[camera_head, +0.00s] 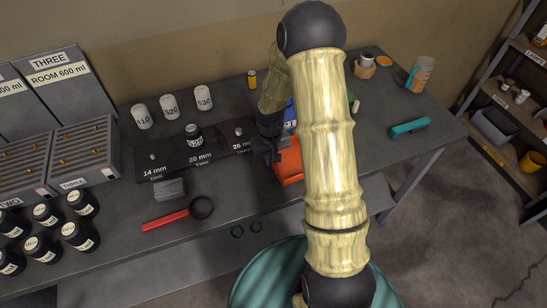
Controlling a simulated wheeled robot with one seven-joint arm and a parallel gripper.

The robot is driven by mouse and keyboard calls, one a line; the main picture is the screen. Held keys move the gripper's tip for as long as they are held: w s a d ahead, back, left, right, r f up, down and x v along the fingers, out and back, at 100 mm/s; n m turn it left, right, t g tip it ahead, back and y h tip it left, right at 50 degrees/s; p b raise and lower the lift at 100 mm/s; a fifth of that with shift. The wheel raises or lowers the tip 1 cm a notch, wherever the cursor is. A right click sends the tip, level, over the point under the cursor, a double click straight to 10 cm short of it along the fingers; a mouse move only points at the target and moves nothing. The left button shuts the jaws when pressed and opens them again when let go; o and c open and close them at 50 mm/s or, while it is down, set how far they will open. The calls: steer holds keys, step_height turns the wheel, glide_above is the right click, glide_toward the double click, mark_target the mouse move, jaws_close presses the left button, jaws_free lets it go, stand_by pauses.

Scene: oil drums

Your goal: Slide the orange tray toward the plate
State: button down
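The orange tray (288,172) lies on the dark workbench near its front edge, partly hidden behind my arm. My gripper (271,157) is low at the tray's left end, close to it; I cannot tell whether it touches. Its fingers are dark and small here, so their opening is unclear. A flat dark plate (172,166) marked 14 mm, 20 mm and 26 mm lies left of the tray and carries small weights and a dark jar. No other plate shows clearly. A blue object (290,115) is just behind the tray, mostly hidden by my arm.
A red-handled magnifier (168,220) and a grey block (170,188) lie in front of the plate. White cups (170,107) stand behind it. Dark jars (82,234) and grey racks (60,160) fill the left. A teal object (409,128) and a bottle (419,75) are on the right.

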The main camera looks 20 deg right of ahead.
mark_target(226, 176)
steer(key=shift+w+a+b, duration=0.2)
steer(key=shift+a+b, duration=0.15)
steer(key=shift+a, duration=3.4)
steer(key=shift+w+a+b, duration=0.15)
steer(key=shift+a+b, duration=0.15)
steer(key=shift+a, duration=3.4)
steer(key=c, duration=1.6)
jaws_free()
steer(key=shift+o, duration=0.2)
step_height(226, 176, up, 17)
steer(key=b, duration=0.1)
steer(key=shift+r+b, duration=0.2)
steer(key=shift+b, duration=0.15)
